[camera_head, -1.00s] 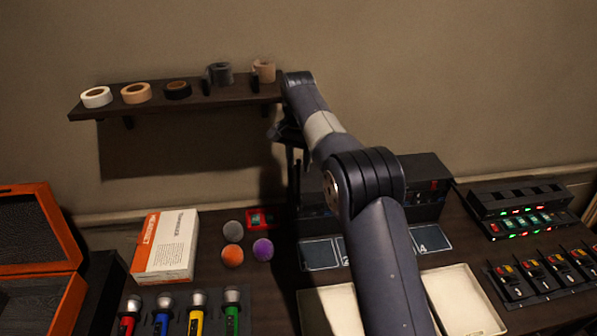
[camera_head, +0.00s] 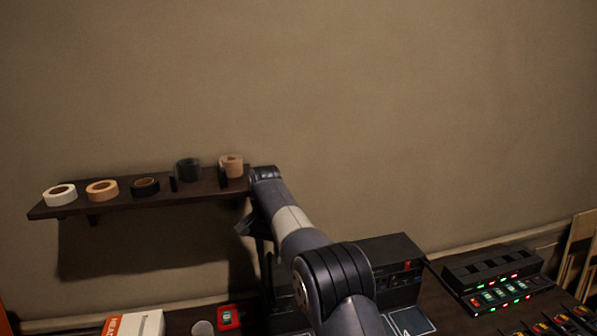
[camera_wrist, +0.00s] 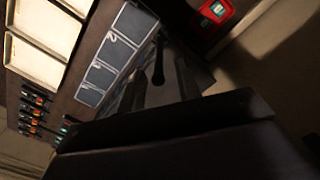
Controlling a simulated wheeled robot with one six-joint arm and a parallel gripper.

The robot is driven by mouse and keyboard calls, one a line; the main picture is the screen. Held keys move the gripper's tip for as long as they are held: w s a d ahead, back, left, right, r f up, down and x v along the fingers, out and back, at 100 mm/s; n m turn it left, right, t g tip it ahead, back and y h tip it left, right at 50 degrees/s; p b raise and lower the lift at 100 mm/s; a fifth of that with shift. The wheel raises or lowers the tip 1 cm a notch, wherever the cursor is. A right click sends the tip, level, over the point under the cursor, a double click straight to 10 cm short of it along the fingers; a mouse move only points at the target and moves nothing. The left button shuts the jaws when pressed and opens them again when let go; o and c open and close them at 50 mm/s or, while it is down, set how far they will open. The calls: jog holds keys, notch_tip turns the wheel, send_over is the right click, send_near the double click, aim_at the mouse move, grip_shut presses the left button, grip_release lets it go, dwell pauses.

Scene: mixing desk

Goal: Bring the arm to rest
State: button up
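My arm reaches out from the bottom of the head view toward the wall, then bends down at the right end of the shelf. My gripper (camera_head: 266,272) hangs there in front of the wall, partly hidden by my own arm. In the wrist view my gripper (camera_wrist: 160,78) shows two dark fingers with a gap between them, so it looks open. I see nothing held between them. A dark rod with a rounded end (camera_wrist: 158,68) shows beyond the gap; I cannot tell what it is.
The shelf (camera_head: 212,190) holds several tape rolls, close beside my wrist. A dark equipment box (camera_head: 395,262) stands right of my gripper. A lit charger rack (camera_head: 495,280) is farther right. Numbered pads (camera_wrist: 102,68) and cream trays (camera_wrist: 32,62) lie on the desk. A red device (camera_wrist: 217,11) lies nearby.

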aim_at(270, 266)
notch_tip(270, 266, down, 4)
jog(key=shift+s+f, duration=0.1)
jog(key=shift+f, duration=0.15)
jog(key=shift+r, duration=0.15)
dwell(0.4)
